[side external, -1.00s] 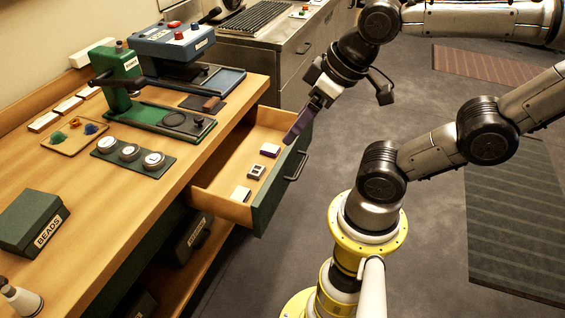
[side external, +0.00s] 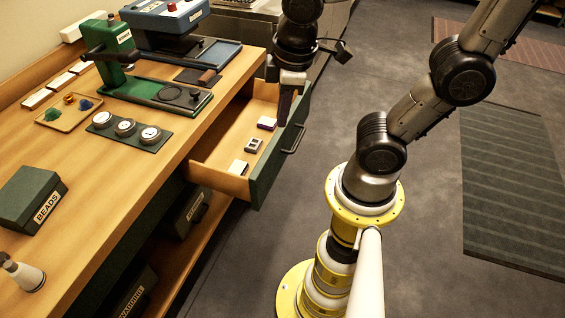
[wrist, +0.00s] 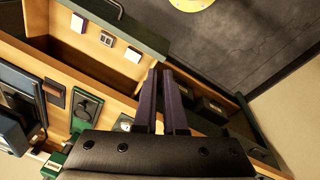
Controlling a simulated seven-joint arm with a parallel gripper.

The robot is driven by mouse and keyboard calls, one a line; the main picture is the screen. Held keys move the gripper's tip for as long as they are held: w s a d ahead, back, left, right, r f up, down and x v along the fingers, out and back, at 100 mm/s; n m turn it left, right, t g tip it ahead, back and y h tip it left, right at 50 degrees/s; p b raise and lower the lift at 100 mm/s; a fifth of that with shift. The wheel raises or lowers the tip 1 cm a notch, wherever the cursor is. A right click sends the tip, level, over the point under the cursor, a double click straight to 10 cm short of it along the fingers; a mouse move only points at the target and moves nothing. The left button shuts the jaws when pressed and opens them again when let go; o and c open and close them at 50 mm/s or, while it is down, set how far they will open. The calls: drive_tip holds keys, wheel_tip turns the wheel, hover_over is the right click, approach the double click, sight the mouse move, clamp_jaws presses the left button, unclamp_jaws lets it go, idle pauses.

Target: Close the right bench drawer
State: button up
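The right bench drawer stands pulled out from the wooden bench, with its green front (side external: 268,178) and dark handle (side external: 296,139) facing the floor side. Small light and dark blocks lie inside it. My gripper (side external: 285,108) points down at the drawer's far end, close to the front panel; I cannot tell whether it touches. In the wrist view the drawer's green front (wrist: 125,22) runs along the top, left of my two dark purple fingers (wrist: 161,75). The fingers lie side by side with only a thin gap and nothing held.
The bench top (side external: 120,190) holds a green press (side external: 112,55), a blue press (side external: 165,20), a dial plate (side external: 125,128) and a beads box (side external: 32,197). A lower shelf carries dark boxes (side external: 187,212).

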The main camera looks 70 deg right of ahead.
drive_tip(key=f+n+g+h, duration=0.1)
drive_tip(key=f+n, duration=0.1)
drive_tip(key=w+a+f+n+g+h, duration=0.1)
drive_tip(key=f+n, duration=0.2)
drive_tip(key=a+f+n+g+h, duration=0.1)
drive_tip(key=f+n+g, duration=0.1)
drive_tip(key=f+n, duration=0.1)
drive_tip(key=shift+w+a+h, duration=0.2)
drive_tip(key=shift+w+h, duration=0.1)
drive_tip(key=shift+w, duration=0.05)
clamp_jaws()
drive_tip(key=n+t+h, duration=0.7)
drive_tip(key=n+h, duration=0.6)
drive_tip(key=n, duration=1.3)
hover_over(281, 167)
drive_tip(key=s+a, duration=0.3)
drive_tip(key=a, duration=0.2)
wheel_tip(281, 167, down, 20)
drive_tip(key=f, duration=0.1)
drive_tip(key=shift+w+d+r, duration=0.2)
drive_tip(key=shift+w+r, duration=0.05)
drive_tip(key=shift+w, duration=0.2)
